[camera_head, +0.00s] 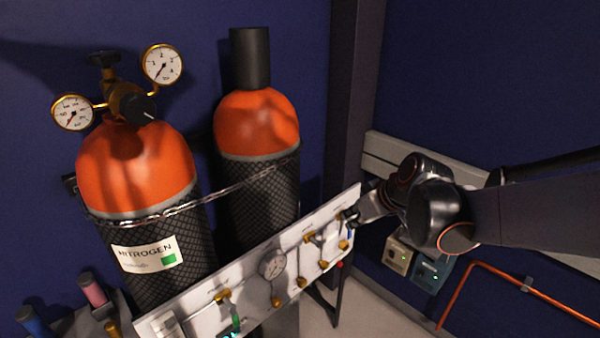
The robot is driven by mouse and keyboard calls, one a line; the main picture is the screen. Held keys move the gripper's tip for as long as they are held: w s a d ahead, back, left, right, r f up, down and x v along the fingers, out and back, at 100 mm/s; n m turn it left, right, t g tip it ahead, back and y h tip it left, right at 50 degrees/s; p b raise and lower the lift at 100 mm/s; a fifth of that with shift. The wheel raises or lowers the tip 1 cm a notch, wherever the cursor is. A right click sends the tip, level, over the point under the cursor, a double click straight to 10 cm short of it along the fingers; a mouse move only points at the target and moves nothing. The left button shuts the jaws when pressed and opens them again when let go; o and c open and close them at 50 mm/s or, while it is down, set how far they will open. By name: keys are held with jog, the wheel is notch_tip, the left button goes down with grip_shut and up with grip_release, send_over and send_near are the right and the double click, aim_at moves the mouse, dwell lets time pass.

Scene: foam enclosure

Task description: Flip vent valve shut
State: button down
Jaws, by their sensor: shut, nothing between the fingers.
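A white valve panel (250,288) runs slantwise in front of the gas cylinders. It carries several brass fittings and a round gauge (272,264). A small blue handle (349,236) shows at the panel's right end, just below my gripper. The labels are too small to read, so I cannot tell for sure which valve is the vent valve. A green handle (235,319) sits near the panel's left end. My gripper (352,216) is shut and empty at the panel's upper right end. It partly covers the fittings there, and I cannot tell whether it touches them.
An orange-topped nitrogen cylinder (140,168) with a two-gauge regulator (126,100) and a second cylinder (257,125) stand behind the panel, held by a chain (240,170). Wall boxes (430,270) and a copper pipe (505,275) are at right. Floor shows below.

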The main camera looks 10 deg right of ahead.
jog(key=w+d+f+n+y+p, duration=0.1)
jog(key=w+d+f+n+p, duration=0.1)
jog(key=w, duration=0.5)
jog(key=shift+w+d+f+y+p, duration=0.25)
jog(key=shift+d+f+y+p, duration=0.25)
jog(key=shift+d, duration=0.5)
jog(key=b, duration=0.4)
send_over(333, 234)
notch_tip(333, 234, down, 10)
jog(key=shift+r, duration=0.25)
jog(key=shift+f+b, duration=0.3)
jog(key=shift+f, duration=0.5)
jog(key=shift+d, duration=0.1)
